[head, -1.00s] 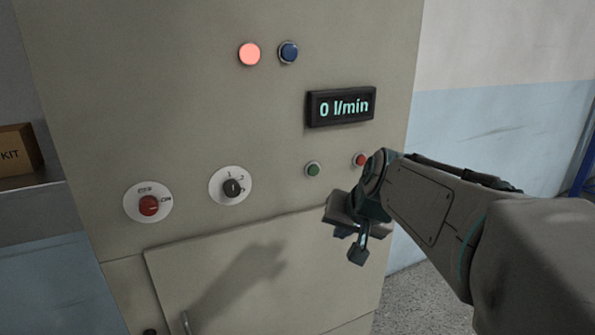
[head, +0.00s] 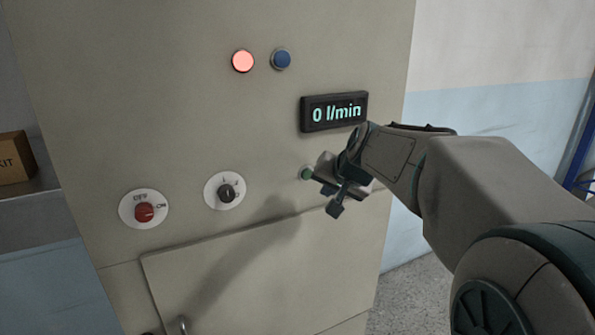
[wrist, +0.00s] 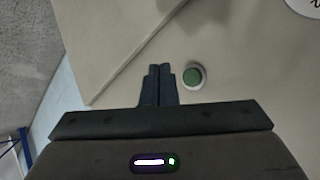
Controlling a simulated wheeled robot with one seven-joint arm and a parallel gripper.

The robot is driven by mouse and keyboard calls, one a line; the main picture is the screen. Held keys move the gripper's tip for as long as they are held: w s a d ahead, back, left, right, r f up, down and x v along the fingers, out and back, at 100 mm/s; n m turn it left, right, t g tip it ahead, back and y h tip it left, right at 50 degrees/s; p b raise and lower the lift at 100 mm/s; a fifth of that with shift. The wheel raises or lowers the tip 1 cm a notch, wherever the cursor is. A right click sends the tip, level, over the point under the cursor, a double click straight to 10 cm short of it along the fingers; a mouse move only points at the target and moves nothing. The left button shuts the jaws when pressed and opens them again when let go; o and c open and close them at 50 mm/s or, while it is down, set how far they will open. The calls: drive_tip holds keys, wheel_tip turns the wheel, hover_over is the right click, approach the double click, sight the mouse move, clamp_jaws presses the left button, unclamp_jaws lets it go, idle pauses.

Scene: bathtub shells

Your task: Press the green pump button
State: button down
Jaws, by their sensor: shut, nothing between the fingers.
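The green pump button (head: 306,173) is on the beige cabinet front, below the flow display. My gripper (head: 322,171) is just to its right in the head view and covers part of its edge. In the wrist view the green button (wrist: 192,77) sits in a pale ring, just right of my fingertips (wrist: 160,68). The fingers are shut and empty, pointing toward the panel. I cannot tell whether they touch the panel. The display (head: 334,111) reads 0 l/min.
A lit red-pink lamp (head: 243,61) and a blue button (head: 281,59) are above. A red OFF/ON switch (head: 144,212) and a black rotary knob (head: 226,193) are at left. The red button is hidden behind my arm. A cabinet door (head: 250,265) is below.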

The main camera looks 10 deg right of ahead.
sight(309, 180)
drive_tip(key=shift+w+a+p, duration=0.3)
drive_tip(key=shift+w+p, duration=0.05)
drive_tip(key=shift+w, duration=0.5)
drive_tip(key=shift+w+a+p, duration=0.25)
drive_tip(key=shift+w+p, duration=0.05)
drive_tip(key=shift+w, duration=0.5)
drive_tip(key=shift+w+a+p, duration=0.3)
drive_tip(key=shift+w+p, duration=0.05)
drive_tip(key=shift+w, duration=0.5)
drive_tip(key=shift+w+a, duration=0.1)
drive_tip(key=shift+w, duration=0.3)
drive_tip(key=shift+w+a, duration=0.15)
drive_tip(key=shift+w, duration=0.25)
idle(0.6)
drive_tip(key=shift+s, duration=0.1)
drive_tip(key=shift+s+d+b, duration=0.3)
drive_tip(key=shift+s+b, duration=0.1)
drive_tip(key=shift+s, duration=0.3)
